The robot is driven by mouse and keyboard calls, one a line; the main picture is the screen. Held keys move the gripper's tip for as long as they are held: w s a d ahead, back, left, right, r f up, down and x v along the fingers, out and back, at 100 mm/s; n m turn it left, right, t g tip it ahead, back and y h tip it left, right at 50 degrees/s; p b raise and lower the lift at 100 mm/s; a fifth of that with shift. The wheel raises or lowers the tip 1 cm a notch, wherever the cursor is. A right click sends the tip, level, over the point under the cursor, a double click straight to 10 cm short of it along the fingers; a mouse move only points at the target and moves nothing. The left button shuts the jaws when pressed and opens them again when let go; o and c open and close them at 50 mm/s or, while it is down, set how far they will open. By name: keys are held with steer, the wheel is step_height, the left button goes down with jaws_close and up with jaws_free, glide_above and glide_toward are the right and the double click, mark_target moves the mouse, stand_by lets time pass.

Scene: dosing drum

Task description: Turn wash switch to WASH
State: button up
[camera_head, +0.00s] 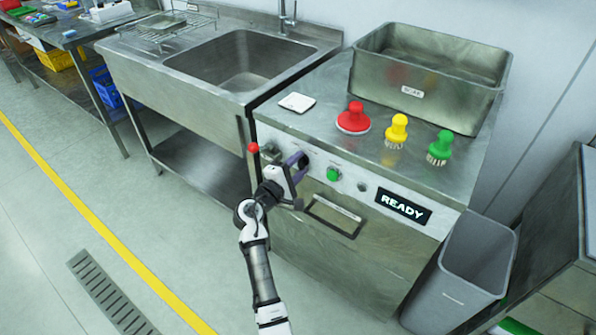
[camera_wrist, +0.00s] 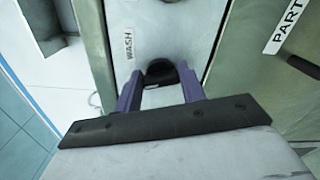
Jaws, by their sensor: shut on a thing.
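The wash switch is a dark knob (camera_wrist: 160,72) on the machine's front panel. In the wrist view a WASH label (camera_wrist: 128,44) sits beside it. My gripper (camera_wrist: 161,88) has its two purple fingers on either side of the knob, shut on it. In the head view my gripper (camera_head: 299,163) is at the left part of the front panel and hides most of the switch. Which way the knob points cannot be told.
The panel also has a red-tipped lever (camera_head: 253,148), a green button (camera_head: 333,174) and a READY display (camera_head: 404,206). Red (camera_head: 354,119), yellow (camera_head: 397,131) and green (camera_head: 440,147) brushes stand on top, before a SOAK basin (camera_head: 425,93). A grey bin (camera_head: 466,262) stands right.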

steer(key=m+b, duration=0.2)
steer(key=b, duration=0.1)
steer(key=m+b, duration=0.3)
steer(key=shift+f+m+b, duration=0.3)
steer(key=shift+f, duration=0.1)
steer(key=m+b, duration=0.3)
steer(key=b, duration=0.1)
steer(key=shift+r+m, duration=0.1)
steer(key=shift+m, duration=0.3)
steer(key=shift+r, duration=0.1)
steer(key=o, duration=1)
steer(key=shift+a, duration=0.1)
steer(key=b+v, duration=0.2)
steer(key=v, duration=1.1)
steer(key=shift+s+a, duration=0.2)
steer(key=shift+s, duration=0.15)
steer(key=shift+r, duration=0.1)
